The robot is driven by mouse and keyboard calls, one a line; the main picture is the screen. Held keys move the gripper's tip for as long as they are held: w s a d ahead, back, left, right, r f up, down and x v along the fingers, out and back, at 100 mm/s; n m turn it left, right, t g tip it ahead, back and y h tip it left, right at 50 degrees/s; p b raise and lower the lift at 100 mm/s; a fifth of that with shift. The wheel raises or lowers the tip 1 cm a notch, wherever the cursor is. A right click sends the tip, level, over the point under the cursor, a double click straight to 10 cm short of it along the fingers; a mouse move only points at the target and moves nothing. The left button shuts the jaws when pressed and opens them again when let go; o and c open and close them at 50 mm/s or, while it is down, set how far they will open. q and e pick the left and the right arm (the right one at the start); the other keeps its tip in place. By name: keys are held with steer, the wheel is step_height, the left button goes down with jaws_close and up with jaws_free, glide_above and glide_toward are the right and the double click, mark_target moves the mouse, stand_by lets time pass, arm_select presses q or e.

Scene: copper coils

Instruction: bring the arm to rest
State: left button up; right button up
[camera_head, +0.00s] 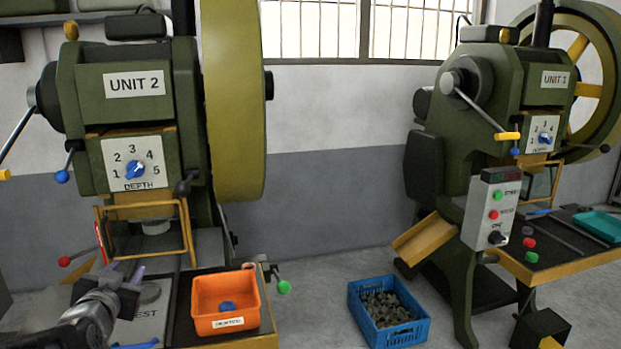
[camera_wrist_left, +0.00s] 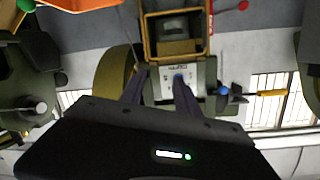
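My left arm comes in at the lower left of the head view. My left gripper (camera_head: 122,272) is above the front of the Unit 2 press table, left of the orange bin (camera_head: 225,302). In the left wrist view the two dark fingers of the left gripper (camera_wrist_left: 160,82) stand apart with nothing between them. The Unit 2 press (camera_head: 125,110) stands behind the gripper, with its blue depth knob (camera_head: 135,169) and yellow guard frame (camera_head: 146,236). My right gripper does not show.
The orange bin holds a blue item. A blue crate (camera_head: 388,334) of small dark pieces stands on the floor, right of centre. The Unit 1 press (camera_head: 490,110) is at the right, with a teal tray (camera_head: 600,225) on its table. Floor between the presses is partly clear.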

arm_select(q)
steer(key=s+d+f+n+g+h+p, duration=0.1)
steer(key=s+d+f+g+h, duration=0.15)
steer(key=d+f, duration=0.6)
steer(key=s+d+f+n+g+h+p, duration=0.1)
steer(key=s+d+f+g, duration=0.3)
steer(key=f, duration=0.7)
steer(key=s+d+f+n+g+h+p, duration=0.1)
steer(key=d+f+n+h, duration=0.1)
steer(key=d+f, duration=0.65)
steer(key=s+d+f+g+h+p, duration=0.1)
steer(key=s+d+f, duration=0.3)
steer(key=s, duration=0.4)
steer(key=s+d+f+m+g+p, duration=0.1)
steer(key=s+d+f+g, duration=0.2)
steer(key=s+d+f, duration=0.2)
steer(key=s+d+f+g+h+p, duration=0.1)
steer(key=s+d+f+g, duration=0.2)
steer(key=s, duration=0.7)
step_height(320, 180, down, 2)
steer(key=shift+s+d+f+h, duration=0.15)
steer(key=shift+s+d+h, duration=0.2)
steer(key=shift+d, duration=0.8)
